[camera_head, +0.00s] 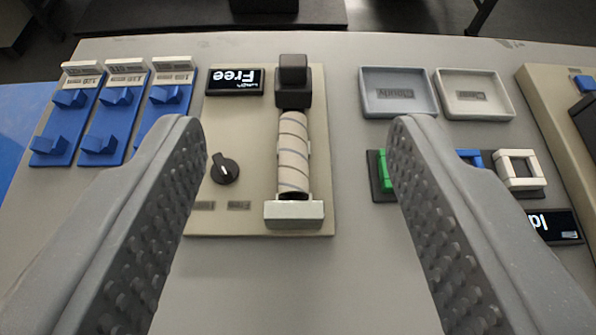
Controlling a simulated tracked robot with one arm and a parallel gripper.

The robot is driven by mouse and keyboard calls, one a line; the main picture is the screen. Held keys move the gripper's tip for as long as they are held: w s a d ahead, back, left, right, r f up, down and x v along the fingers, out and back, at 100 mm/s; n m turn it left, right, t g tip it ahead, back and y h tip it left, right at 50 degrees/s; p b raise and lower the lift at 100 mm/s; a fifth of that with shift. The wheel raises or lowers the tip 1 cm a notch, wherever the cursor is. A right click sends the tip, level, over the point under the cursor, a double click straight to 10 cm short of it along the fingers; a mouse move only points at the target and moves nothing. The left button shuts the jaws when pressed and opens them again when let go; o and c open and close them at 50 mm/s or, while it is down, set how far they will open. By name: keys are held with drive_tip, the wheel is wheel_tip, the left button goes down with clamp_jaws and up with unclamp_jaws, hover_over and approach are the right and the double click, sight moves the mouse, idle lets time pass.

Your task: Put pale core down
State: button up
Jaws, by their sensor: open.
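A pale roll with a spiral line, likely the pale core (293,155), lies lengthwise on the beige wrapper panel (240,145). Its far end meets a dark block (293,85) and its near end meets a whitish block (294,213). My gripper (297,130) is open, with its two grey studded fingers wide apart to the left and right of the panel's middle. Nothing is between the fingertips that they touch; the core shows beyond and between them.
Blue holders (112,115) with labels stand at the left. Two shallow trays, one grey (398,112) and one whitish (476,113), sit at the back right. A white square frame (520,185) and a green piece (380,168) lie nearer. A dial (224,169) and a "Free" display (234,81) are on the panel.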

drive_tip(key=s+r, duration=0.7)
drive_tip(key=r, duration=0.4)
drive_tip(key=s+a+r+t, duration=0.1)
drive_tip(key=s+r, duration=0.6)
drive_tip(key=r, duration=0.3)
drive_tip(key=s+r+t, duration=0.1)
drive_tip(key=s+r, duration=0.6)
drive_tip(key=r, duration=0.4)
drive_tip(key=shift+a+r, duration=0.15)
drive_tip(key=shift+r, duration=0.2)
drive_tip(key=shift+s, duration=0.1)
wheel_tip(320, 180, up, 2)
drive_tip(key=shift+r+p, duration=0.1)
drive_tip(key=shift+p, duration=1)
